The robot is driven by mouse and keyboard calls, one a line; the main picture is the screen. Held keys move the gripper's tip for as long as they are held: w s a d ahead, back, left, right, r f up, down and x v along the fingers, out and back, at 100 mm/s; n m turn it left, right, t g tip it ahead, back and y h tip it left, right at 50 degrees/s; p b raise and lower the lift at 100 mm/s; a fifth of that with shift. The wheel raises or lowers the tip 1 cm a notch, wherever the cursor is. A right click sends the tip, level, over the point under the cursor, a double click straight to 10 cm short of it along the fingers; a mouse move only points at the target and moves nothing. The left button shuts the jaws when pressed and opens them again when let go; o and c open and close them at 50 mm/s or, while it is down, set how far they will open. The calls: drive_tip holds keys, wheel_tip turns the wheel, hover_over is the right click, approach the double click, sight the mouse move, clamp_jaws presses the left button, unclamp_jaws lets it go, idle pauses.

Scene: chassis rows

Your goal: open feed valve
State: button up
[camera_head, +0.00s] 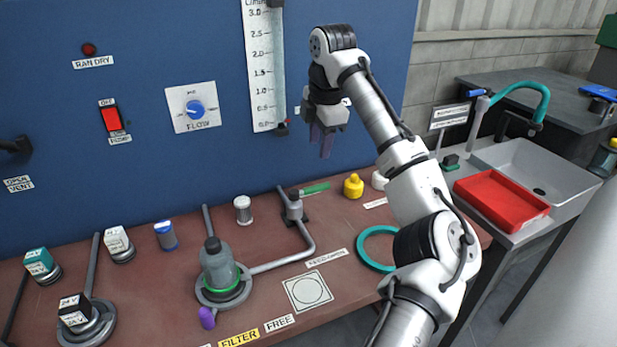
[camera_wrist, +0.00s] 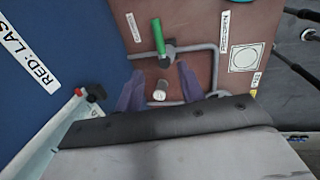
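The feed valve (camera_head: 294,207) stands on the pipe at the back of the red-brown bench. Its green lever handle (camera_head: 315,189) points right, across the pipe run. In the wrist view the valve body (camera_wrist: 168,54) and green handle (camera_wrist: 158,36) lie beyond my fingertips. My gripper (camera_head: 322,150) hangs in the air above the bench, in front of the blue panel and well above the valve. Its two purple fingers are apart and empty, as the wrist view of my gripper (camera_wrist: 160,72) shows. Nothing touches the handle.
A ribbed metal cap (camera_head: 243,210) and yellow bottle (camera_head: 353,186) flank the valve. A teal ring (camera_head: 378,248) lies to the right. A flow gauge tube (camera_head: 264,70) is on the panel.

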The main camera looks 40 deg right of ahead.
sight(313, 187)
drive_tip(key=w+f, duration=0.1)
drive_tip(key=f, duration=0.3)
drive_tip(key=f+p, duration=0.1)
drive_tip(key=f, duration=0.3)
drive_tip(key=w+f, duration=0.1)
drive_tip(key=f, duration=0.4)
drive_tip(key=shift+w+d, duration=0.2)
drive_tip(key=shift+w, duration=0.1)
clamp_jaws()
